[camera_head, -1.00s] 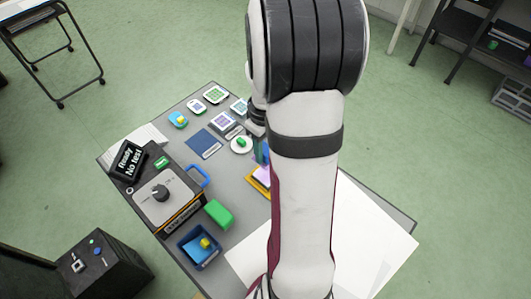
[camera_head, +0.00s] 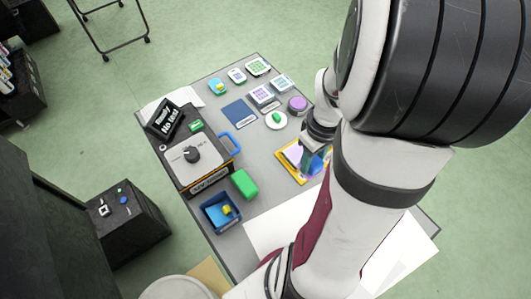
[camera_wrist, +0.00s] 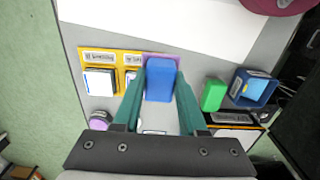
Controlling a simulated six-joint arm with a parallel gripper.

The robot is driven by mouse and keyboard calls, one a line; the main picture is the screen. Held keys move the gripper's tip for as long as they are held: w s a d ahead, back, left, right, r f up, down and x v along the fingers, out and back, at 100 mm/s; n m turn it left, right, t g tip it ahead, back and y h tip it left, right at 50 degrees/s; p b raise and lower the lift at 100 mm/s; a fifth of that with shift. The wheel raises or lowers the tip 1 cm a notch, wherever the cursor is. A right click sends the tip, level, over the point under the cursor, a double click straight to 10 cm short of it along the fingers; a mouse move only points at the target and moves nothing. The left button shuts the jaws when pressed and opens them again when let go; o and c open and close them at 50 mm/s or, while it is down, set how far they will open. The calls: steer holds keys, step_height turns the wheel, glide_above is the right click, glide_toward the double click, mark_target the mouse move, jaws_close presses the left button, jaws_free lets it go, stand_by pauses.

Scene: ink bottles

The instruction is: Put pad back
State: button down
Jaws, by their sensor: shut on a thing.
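My gripper (camera_wrist: 162,80) has two teal fingers shut on a blue block (camera_wrist: 161,84), taken here as the pad. A purple piece (camera_wrist: 160,56) shows at the block's far end. I cannot tell whether the two are joined or touching. The yellow tray (camera_wrist: 86,60) with labelled slots is just left of the block and holds white-topped pieces. In the head view my gripper (camera_head: 313,158) is low over the yellow tray (camera_head: 288,168). The fingers and arm hide part of it, so the block's exact height is unclear.
A green block (camera_head: 244,184), a dark blue bin (camera_head: 207,224) and a grey device with a knob (camera_head: 181,168) stand to the left. A purple round jar (camera_head: 298,103) and a white dish (camera_head: 270,122) stand behind the tray. White paper (camera_head: 270,231) covers the front table.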

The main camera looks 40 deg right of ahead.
steer(key=w+a+f, duration=0.3)
steer(key=w+f, duration=0.1)
steer(key=w, duration=0.1)
steer(key=w+a+f, duration=0.2)
steer(key=w, duration=0.1)
steer(key=shift+w+a+f, duration=0.15)
steer(key=shift+w+a, duration=0.1)
steer(key=shift+a, duration=0.05)
step_height(320, 180, down, 3)
steer(key=shift+w+a+f, duration=0.1)
steer(key=shift+f, duration=0.4)
steer(key=shift+f, duration=0.15)
steer(key=shift+c, duration=2.3)
jaws_free()
